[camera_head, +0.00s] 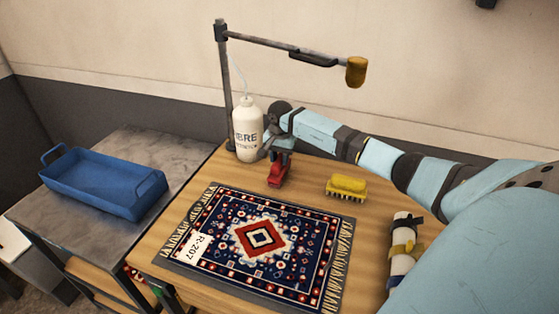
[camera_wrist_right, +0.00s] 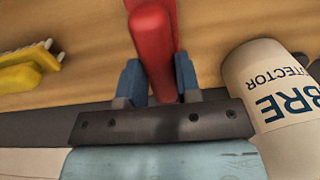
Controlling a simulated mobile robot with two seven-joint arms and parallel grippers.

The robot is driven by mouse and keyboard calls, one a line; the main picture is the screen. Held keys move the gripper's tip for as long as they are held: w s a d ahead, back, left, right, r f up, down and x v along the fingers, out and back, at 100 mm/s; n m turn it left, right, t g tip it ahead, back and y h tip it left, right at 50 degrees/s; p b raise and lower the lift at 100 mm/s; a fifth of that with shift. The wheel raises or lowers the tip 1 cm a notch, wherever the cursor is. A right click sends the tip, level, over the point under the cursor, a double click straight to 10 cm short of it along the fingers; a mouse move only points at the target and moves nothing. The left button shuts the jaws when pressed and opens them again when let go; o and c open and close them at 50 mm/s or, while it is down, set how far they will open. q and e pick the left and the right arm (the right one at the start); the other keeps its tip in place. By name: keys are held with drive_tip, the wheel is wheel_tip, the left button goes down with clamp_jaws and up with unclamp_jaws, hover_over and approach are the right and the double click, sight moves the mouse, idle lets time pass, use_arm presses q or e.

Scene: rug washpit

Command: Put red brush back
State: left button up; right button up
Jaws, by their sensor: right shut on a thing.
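The red brush (camera_head: 278,174) is at the back of the wooden table, behind the patterned rug and left of the yellow brush. My right gripper (camera_head: 281,154) is shut on the red brush from above and behind. In the right wrist view the red brush (camera_wrist_right: 155,50) stands between the two blue-grey fingers of my right gripper (camera_wrist_right: 158,82). I cannot tell whether the brush touches the table. My left gripper is not in view.
A white bottle (camera_head: 247,130) stands close left of my right gripper. A yellow brush (camera_head: 347,187) lies to the right. The rug (camera_head: 255,245) covers the table's middle. A lamp (camera_head: 356,71) hangs above. A blue tray (camera_head: 105,182) is on the left grey table. A strapped white roll (camera_head: 402,250) lies right.

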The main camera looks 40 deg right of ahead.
drive_tip(key=shift+f, duration=0.95)
drive_tip(key=o, duration=1)
drive_tip(key=shift+o, duration=0.2)
drive_tip(key=shift+r, duration=0.5)
wheel_tip(320, 180, up, 11)
drive_tip(key=b, duration=0.1)
drive_tip(key=shift+r+b, duration=0.2)
drive_tip(key=shift+b, duration=0.15)
